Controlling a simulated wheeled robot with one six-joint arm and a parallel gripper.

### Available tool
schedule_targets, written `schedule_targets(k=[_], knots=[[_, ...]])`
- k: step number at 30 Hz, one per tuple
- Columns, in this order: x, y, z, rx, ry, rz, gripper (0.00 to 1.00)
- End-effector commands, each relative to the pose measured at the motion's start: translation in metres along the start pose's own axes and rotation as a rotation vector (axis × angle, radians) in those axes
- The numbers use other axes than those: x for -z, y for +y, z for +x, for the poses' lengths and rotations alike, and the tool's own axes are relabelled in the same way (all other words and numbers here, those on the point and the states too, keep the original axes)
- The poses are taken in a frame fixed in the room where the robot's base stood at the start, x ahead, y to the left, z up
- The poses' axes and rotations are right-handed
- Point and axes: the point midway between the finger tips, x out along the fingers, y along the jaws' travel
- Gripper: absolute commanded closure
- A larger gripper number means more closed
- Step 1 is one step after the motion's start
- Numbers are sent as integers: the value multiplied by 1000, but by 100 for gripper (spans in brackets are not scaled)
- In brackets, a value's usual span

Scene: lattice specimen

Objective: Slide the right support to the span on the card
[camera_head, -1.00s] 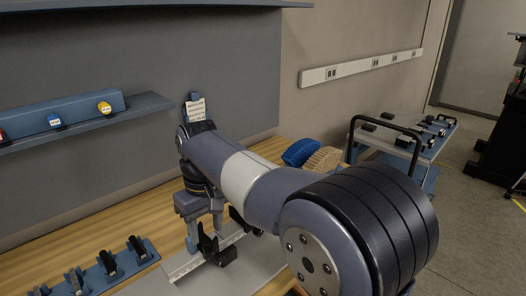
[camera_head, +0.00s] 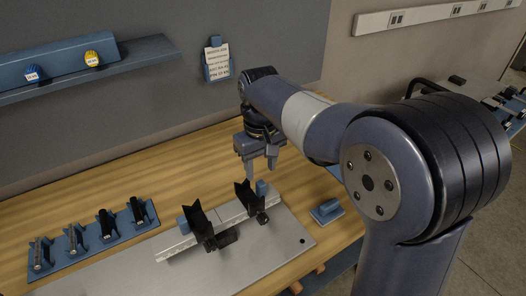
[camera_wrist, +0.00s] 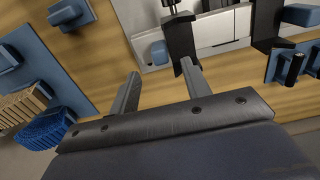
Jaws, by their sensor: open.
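A metal rail (camera_head: 176,247) with scale marks carries two black V-shaped supports. The left support (camera_head: 203,228) stands near the rail's middle. The right support (camera_head: 246,197) stands near its far right end, with a blue knob (camera_head: 262,187) beside it. My gripper (camera_head: 261,170) points down, open and empty, just behind and above the right support, apart from it. In the wrist view the open fingers (camera_wrist: 158,88) are below the right support (camera_wrist: 180,40); the left support (camera_wrist: 267,22) is further right. The card (camera_head: 216,62) hangs on the wall; its text is too small to read.
A blue rack (camera_head: 92,243) with several dark pieces stands left of the metal plate (camera_head: 260,262). A blue block (camera_head: 327,211) lies to the right. A shelf (camera_head: 110,62) runs along the wall.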

Motion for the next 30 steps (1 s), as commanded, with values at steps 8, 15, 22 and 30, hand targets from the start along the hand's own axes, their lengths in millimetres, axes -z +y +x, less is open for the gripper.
schedule_targets(k=[8,15,22,30], knots=[[-1,0,47,1,-4,0,55],[0,0,64,0,-1,0,55],[0,0,66,0,0,0,55],[0,0,65,0,0,0,73]])
